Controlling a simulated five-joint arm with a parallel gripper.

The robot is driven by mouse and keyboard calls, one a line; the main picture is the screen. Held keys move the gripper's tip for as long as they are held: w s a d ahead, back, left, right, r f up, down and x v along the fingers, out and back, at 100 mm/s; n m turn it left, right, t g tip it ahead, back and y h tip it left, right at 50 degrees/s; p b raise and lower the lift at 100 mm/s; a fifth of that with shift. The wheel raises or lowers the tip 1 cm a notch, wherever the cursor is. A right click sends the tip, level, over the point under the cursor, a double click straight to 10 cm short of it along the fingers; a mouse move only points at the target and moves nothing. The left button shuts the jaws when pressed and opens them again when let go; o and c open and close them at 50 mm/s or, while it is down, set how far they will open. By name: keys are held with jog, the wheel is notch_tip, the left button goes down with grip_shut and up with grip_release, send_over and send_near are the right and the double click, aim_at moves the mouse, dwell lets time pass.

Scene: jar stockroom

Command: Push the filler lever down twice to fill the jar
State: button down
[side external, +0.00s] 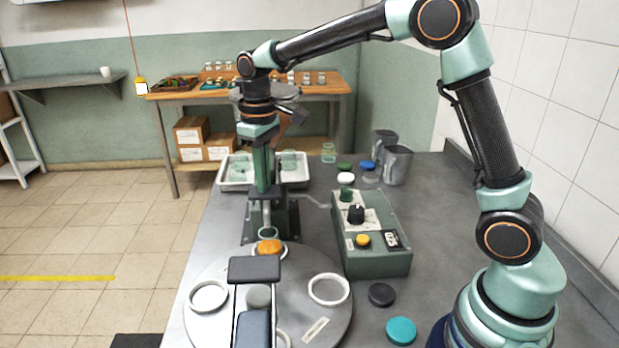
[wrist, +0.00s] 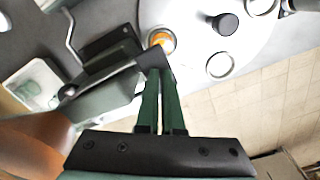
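My gripper (side external: 264,186) points down at the filler, its two green fingers close together with nothing seen between them. In the wrist view the fingertips (wrist: 155,70) meet the end of a dark bar that looks like the filler lever (wrist: 108,77). I cannot tell whether they touch it. The filler's dark green body (side external: 283,222) stands behind the turntable, partly hidden by my gripper. The glass jar (side external: 269,246), with orange contents, stands upright at the turntable's back edge below the filler; it also shows in the wrist view (wrist: 161,39).
The round grey turntable (side external: 210,325) has empty ring seats. A green control box (side external: 375,262) with knobs stands right of the filler. A white tray (side external: 232,186) with glass jars is behind. Lids and metal jugs (side external: 397,166) are at back right.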

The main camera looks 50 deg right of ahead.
jog(key=shift+r, duration=3.2)
notch_tip(320, 180, up, 5)
jog(key=shift+f, duration=0.1)
